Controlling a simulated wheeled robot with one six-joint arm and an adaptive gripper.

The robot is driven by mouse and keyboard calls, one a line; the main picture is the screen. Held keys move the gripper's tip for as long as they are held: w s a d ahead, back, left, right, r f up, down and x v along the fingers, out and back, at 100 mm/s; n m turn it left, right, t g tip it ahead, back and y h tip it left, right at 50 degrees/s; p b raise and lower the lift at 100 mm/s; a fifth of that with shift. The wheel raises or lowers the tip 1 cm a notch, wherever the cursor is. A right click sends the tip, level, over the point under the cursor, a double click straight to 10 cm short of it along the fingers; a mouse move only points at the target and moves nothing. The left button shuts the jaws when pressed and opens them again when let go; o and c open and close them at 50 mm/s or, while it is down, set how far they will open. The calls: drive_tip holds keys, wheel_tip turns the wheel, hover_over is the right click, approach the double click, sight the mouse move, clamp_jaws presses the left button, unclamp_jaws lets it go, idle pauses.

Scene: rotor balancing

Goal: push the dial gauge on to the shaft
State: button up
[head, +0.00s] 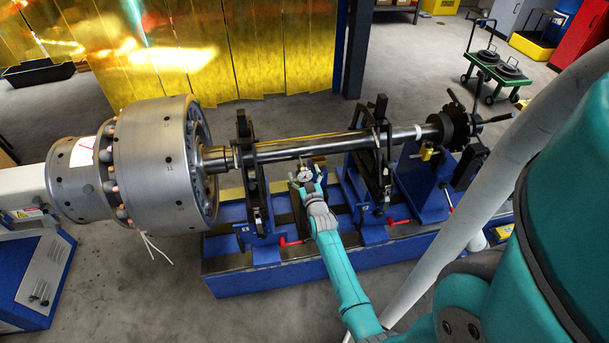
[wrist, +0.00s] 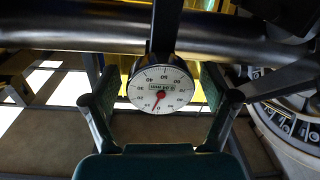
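The dial gauge (wrist: 160,88) has a round white face with a red pointer, in the wrist view. A dark stem runs up from it and crosses in front of the shaft (wrist: 70,28). My gripper (wrist: 161,92) has one finger on each side of the gauge, with narrow gaps showing, so it looks open around it. In the head view the gauge (head: 304,175) is small, just below the long steel shaft (head: 315,146), with my gripper (head: 306,184) at it. Whether the gauge's tip touches the shaft is hidden.
A large grey drum-shaped headstock (head: 155,165) stands left of the shaft. Blue supports with dark upright frames (head: 378,160) carry the shaft on a blue bed (head: 290,272). Red handles (head: 290,242) stick out low at the front. Yellow curtains (head: 280,50) hang behind.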

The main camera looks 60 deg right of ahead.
drive_tip(key=shift+s, duration=0.1)
drive_tip(key=v, duration=1.2)
idle(0.5)
drive_tip(key=s+a+n+t+y, duration=0.1)
drive_tip(key=s+a+n+y, duration=0.2)
drive_tip(key=a, duration=0.9)
drive_tip(key=s+a+t+y, duration=0.25)
drive_tip(key=s+a, duration=0.35)
drive_tip(key=a, duration=0.7)
drive_tip(key=s+a+r+n+y, duration=0.4)
drive_tip(key=s+a+r+y, duration=0.3)
drive_tip(key=s+a+r, duration=0.6)
drive_tip(key=shift+s+a+r+n+g+y, duration=0.2)
drive_tip(key=shift+s+r+n+g+y, duration=0.2)
drive_tip(key=shift+s+r, duration=0.7)
drive_tip(key=shift+s+f, duration=0.1)
